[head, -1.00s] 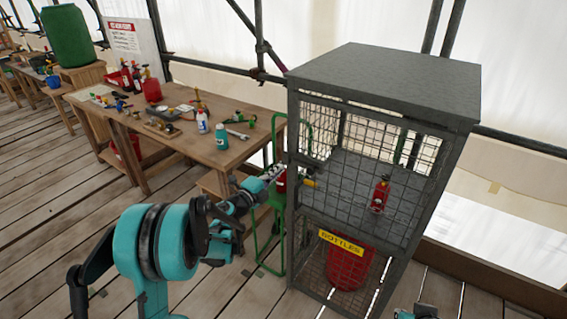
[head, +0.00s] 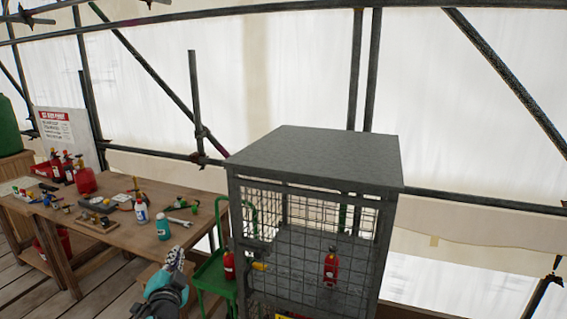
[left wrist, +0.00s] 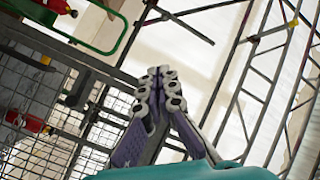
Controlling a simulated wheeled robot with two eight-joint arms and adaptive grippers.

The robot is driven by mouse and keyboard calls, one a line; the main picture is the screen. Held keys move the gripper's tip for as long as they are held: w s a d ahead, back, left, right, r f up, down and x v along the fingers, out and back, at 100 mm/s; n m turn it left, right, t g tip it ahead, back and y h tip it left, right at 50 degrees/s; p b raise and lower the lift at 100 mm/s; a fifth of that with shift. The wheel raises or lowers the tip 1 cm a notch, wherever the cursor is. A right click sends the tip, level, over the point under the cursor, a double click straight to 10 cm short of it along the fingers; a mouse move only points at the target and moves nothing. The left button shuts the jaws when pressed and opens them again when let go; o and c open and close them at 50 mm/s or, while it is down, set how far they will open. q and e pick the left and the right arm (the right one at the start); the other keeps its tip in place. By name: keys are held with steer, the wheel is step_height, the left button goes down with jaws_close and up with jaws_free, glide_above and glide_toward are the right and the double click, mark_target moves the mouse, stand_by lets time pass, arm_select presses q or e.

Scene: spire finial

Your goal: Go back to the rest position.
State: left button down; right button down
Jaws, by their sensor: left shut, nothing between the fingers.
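My left gripper (head: 174,258) is low in the head view, left of the wire cage and in front of the wooden table. It is shut and empty. In the left wrist view its two fingers (left wrist: 158,85) meet at the tips, with nothing between them. Part of my left arm shows below it in the head view. My right gripper is not in view.
The grey mesh cage (head: 315,158) stands right of my left gripper, with a red bottle (head: 331,267) inside. A green trolley (head: 213,272) with a red bottle (head: 229,265) stands between them. The table (head: 130,235) holds several tools and bottles. Scaffold poles stand behind.

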arm_select(q)
steer(key=s+d+f+n+g+h, duration=0.1)
steer(key=s+d+f+n+g, duration=0.1)
steer(key=s+f, duration=0.3)
steer(key=s+d+f+n+g+h, duration=0.1)
steer(key=s+d+f+n+g, duration=0.2)
steer(key=s, duration=0.9)
steer(key=s+d+f+n+g+h, duration=0.1)
steer(key=s+d+f+n+g, duration=0.1)
steer(key=s+d+f+g, duration=0.3)
steer(key=s+f, duration=0.2)
steer(key=s, duration=0.1)
steer(key=shift+s+d+f+h, duration=0.2)
steer(key=shift+s+d+h, duration=0.05)
steer(key=shift+h, duration=0.05)
steer(key=shift+w, duration=0.1)
